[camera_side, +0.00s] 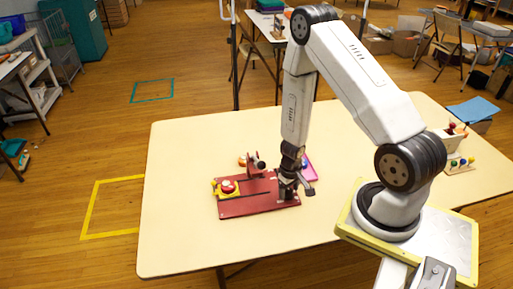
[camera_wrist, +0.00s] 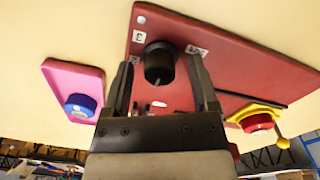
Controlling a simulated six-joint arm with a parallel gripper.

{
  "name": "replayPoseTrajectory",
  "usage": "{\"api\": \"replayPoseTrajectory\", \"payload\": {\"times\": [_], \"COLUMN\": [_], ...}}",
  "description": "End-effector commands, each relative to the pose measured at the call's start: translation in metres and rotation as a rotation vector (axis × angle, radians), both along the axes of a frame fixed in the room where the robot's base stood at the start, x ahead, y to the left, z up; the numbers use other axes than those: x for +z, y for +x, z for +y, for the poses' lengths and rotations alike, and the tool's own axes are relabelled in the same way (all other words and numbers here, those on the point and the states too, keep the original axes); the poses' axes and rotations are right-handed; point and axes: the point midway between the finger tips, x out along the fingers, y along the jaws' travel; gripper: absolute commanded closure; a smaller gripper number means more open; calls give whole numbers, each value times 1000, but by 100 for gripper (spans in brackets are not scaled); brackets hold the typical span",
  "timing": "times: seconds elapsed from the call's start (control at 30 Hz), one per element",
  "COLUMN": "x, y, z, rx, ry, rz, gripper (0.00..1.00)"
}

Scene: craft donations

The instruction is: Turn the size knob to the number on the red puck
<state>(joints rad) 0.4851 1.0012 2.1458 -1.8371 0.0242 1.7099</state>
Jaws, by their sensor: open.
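A dark red board (camera_side: 255,206) lies on the table; it also shows in the wrist view (camera_wrist: 240,65). A round black knob (camera_wrist: 159,62) with a pale pointer mark stands on it. White labels sit around the knob; one (camera_wrist: 138,37) looks like a 3, another (camera_wrist: 196,50) is too small to read. My gripper (camera_wrist: 162,62) is open, its fingers on either side of the knob; contact cannot be told. In the side view my gripper (camera_side: 289,188) hides the knob. A red puck-like piece (camera_wrist: 258,123) sits in a yellow holder (camera_wrist: 256,110); no number is readable on it.
A dark red upright (camera_side: 256,164) with a black end rises at the board's back. The table's front left is clear.

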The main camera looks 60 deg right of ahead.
Motion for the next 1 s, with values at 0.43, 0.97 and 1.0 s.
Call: {"api": "replayPoseTrajectory", "payload": {"times": [0.43, 0.97, 1.0], "x": [0, 0, 0], "y": [0, 0, 0], "z": [0, 0, 0], "rx": [-168, -358, -375], "ry": [1, 0, 0], "rz": [0, 0, 0], "gripper": [24, 24, 24]}}
